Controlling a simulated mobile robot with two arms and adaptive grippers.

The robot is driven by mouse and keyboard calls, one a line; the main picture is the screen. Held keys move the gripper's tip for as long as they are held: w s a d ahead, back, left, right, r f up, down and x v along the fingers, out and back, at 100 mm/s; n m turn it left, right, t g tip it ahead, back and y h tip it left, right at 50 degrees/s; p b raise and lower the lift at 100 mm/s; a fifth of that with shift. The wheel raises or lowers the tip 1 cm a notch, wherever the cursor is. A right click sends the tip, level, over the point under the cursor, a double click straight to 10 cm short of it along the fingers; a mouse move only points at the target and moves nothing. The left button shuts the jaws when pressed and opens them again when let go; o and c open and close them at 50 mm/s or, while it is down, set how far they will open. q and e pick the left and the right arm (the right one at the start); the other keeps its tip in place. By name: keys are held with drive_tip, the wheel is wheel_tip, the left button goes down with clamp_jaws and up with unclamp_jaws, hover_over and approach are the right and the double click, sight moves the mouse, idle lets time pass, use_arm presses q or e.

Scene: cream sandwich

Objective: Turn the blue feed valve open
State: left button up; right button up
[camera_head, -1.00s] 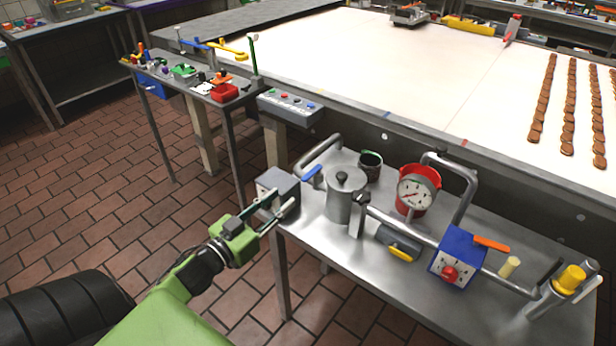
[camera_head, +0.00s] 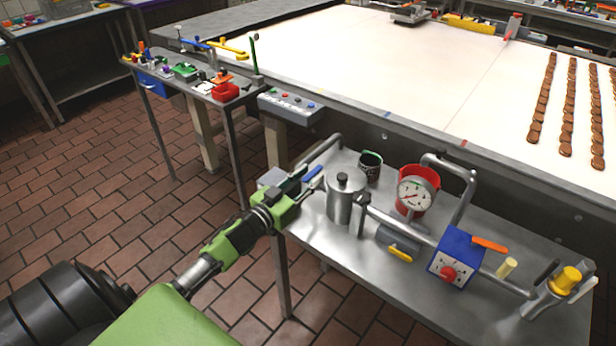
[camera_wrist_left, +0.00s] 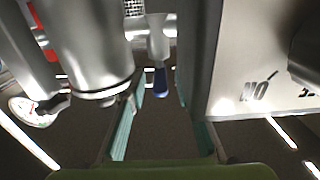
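The blue feed valve handle (camera_head: 312,173) sticks out at the left end of the metal bench, beside a grey box (camera_head: 268,178) and a lidded metal can (camera_head: 343,203). My left gripper (camera_head: 304,184) is at the handle, between the box and the can, and partly covers the box. In the left wrist view the blue handle tip (camera_wrist_left: 160,82) shows between the two spread fingers of my left gripper (camera_wrist_left: 163,112), with gaps on both sides. The gripper is open; contact with the handle cannot be made out. My right gripper is out of view.
A pressure gauge (camera_head: 415,195), a red bucket (camera_head: 428,174), a dark cup (camera_head: 370,168) and a blue box with a red knob (camera_head: 456,258) stand on the bench (camera_head: 350,260). Pipes run along it. In the left wrist view the can (camera_wrist_left: 85,45) is close on the left.

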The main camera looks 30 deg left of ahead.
use_arm(q)
drive_tip(key=shift+c, duration=0.3)
clamp_jaws()
drive_tip(key=shift+m+h, duration=0.3)
drive_tip(key=shift+h, duration=0.2)
drive_tip(key=shift+w+a+m+g+h+b, duration=0.1)
drive_tip(key=shift+a+m+g+h+b, duration=0.2)
drive_tip(key=shift+m+h, duration=0.55)
drive_tip(key=shift+a+m+g+h+b, duration=0.25)
drive_tip(key=shift+m+h+b, duration=0.2)
drive_tip(key=shift+h, duration=0.7)
drive_tip(key=shift+o, duration=0.3)
unclamp_jaws()
drive_tip(key=shift+a, duration=0.1)
